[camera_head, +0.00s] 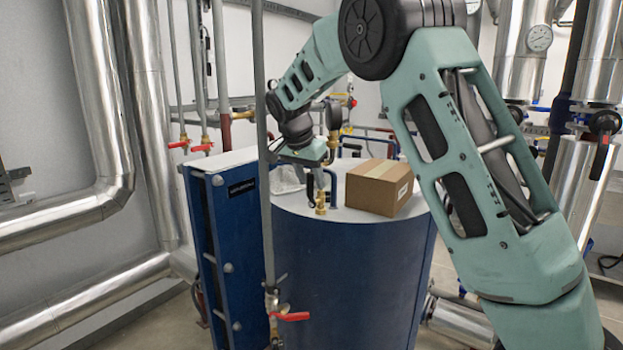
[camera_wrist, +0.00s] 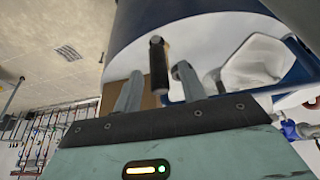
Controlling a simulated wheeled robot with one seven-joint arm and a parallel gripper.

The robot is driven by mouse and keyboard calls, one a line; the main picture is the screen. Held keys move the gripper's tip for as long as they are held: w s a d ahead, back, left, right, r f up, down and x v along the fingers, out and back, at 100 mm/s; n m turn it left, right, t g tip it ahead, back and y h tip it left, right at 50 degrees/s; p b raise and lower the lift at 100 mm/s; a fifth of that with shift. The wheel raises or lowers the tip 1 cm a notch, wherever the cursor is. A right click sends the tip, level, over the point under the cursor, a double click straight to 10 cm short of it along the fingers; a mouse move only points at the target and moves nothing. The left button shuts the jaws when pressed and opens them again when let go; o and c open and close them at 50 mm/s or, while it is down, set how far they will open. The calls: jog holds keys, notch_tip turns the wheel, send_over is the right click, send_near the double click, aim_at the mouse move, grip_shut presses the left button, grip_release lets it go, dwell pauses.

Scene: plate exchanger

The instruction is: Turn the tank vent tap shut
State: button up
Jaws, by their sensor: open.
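The tank (camera_head: 345,275) is a large blue cylinder with a pale top. The tank vent tap (camera_head: 320,203) has a brass body on that top, partly hidden by my gripper. My gripper (camera_head: 316,176) reaches down over the tap from above. In the wrist view my gripper (camera_wrist: 160,72) is open, with a gap visible on each side of the handle. I cannot tell whether either finger touches it.
A cardboard box (camera_head: 380,187) stands on the tank top, right of the tap. A clear white container or bag (camera_wrist: 252,65) and blue pipes are close to the fingers. A vertical grey pipe (camera_head: 264,130) with a red-handled valve (camera_head: 289,316) stands in front of the tank.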

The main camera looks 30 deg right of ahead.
jog(key=shift+x, duration=0.8)
grip_shut()
